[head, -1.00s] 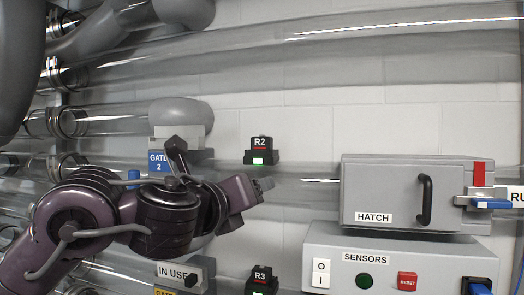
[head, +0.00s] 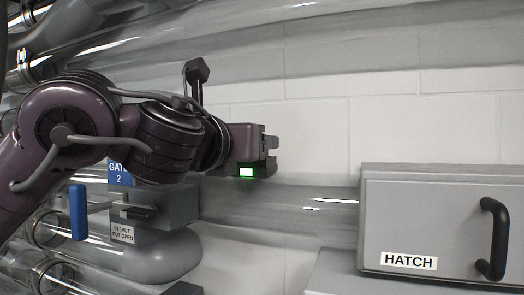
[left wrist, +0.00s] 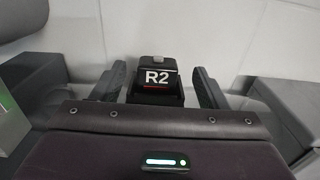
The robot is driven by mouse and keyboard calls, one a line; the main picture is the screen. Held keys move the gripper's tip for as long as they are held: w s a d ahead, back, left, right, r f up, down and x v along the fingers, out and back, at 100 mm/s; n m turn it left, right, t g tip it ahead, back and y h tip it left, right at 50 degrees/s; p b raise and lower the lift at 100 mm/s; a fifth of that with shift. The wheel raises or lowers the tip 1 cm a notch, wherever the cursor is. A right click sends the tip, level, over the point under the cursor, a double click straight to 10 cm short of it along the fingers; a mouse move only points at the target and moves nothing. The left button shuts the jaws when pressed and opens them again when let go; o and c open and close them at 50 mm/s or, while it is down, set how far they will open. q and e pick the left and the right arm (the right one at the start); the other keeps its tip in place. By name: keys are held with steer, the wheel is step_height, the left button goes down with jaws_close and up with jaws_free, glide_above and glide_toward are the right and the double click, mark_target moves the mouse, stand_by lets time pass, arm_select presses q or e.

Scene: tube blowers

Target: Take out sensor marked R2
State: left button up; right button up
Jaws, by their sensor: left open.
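The sensor marked R2 (left wrist: 157,77) is a dark block with a white label and a red line, seen in the left wrist view. My right gripper is not in view.
A grey hatch box (head: 425,218) with a black handle stands at the right. The Gate 2 unit (head: 150,209) with a blue handle (head: 78,212) is below my left arm. Clear tubes run across above and below. White wall is free right of the gripper.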

arm_select(q)
steer(key=shift+w+d+r, duration=0.1)
steer(key=shift+w+r, duration=0.15)
steer(key=p, duration=0.1)
steer(key=w+p, duration=0.1)
steer(key=shift+w+d+r+p, duration=0.2)
steer(key=shift+w+d+p, duration=0.05)
steer(key=shift+w+p, duration=0.1)
steer(key=x, duration=0.1)
steer(key=p+x, duration=0.1)
steer(key=x, duration=0.1)
steer(key=shift+w+d+f+p, duration=0.1)
steer(key=shift+w+f+p, duration=0.15)
steer(key=shift+f+p, duration=0.1)
steer(key=shift+w, duration=0.1)
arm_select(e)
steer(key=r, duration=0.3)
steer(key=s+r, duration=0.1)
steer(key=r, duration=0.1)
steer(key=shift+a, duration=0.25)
arm_select(q)
steer(key=shift+s, duration=0.25)
steer(key=shift+c, duration=1)
steer(key=c, duration=0.9)
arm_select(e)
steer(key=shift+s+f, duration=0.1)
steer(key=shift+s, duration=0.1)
arm_select(q)
steer(key=shift+r, duration=0.1)
